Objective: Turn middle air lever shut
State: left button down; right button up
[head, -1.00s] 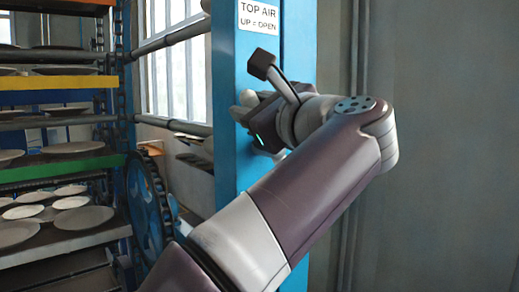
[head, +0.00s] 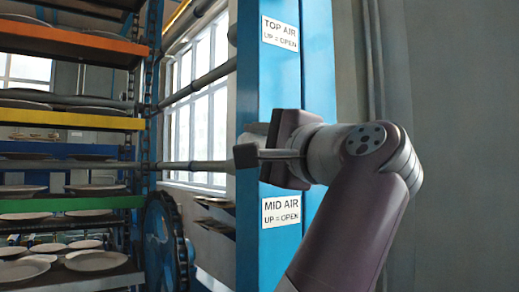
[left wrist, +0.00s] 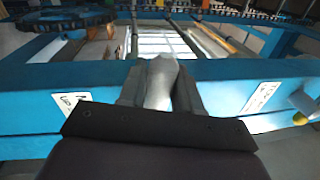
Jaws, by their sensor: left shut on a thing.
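My left gripper (head: 264,145) is at the blue post (head: 262,90), between the TOP AIR sign (head: 280,33) and the MID AIR sign (head: 281,211), just above the latter. In the left wrist view, the gripper (left wrist: 159,92) is shut on a light grey lever handle (left wrist: 159,80), with one dark finger on each side. The handle crosses the line of the post in that view. In the head view the wrist and gripper hide the handle, so its exact angle cannot be told there. My right gripper is not in view.
A rack of plates on coloured shelves (head: 72,121) stands at the left, with a blue wheel (head: 164,245) beside it. A yellow-tipped piece (left wrist: 300,118) shows at the right edge of the left wrist view. A bare grey wall lies right of the post.

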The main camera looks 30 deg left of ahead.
pick_arm(q)
jog(key=shift+f+n+g+b, duration=0.35)
jog(key=shift+f+n, duration=0.25)
jog(key=shift+n, duration=0.2)
jog(key=c, duration=0.9)
grip_release()
jog(key=shift+s, duration=0.1)
jog(key=shift+d, duration=0.1)
jog(key=v, duration=1.2)
jog(key=shift+d+f, duration=0.25)
jog(key=shift+s, duration=0.15)
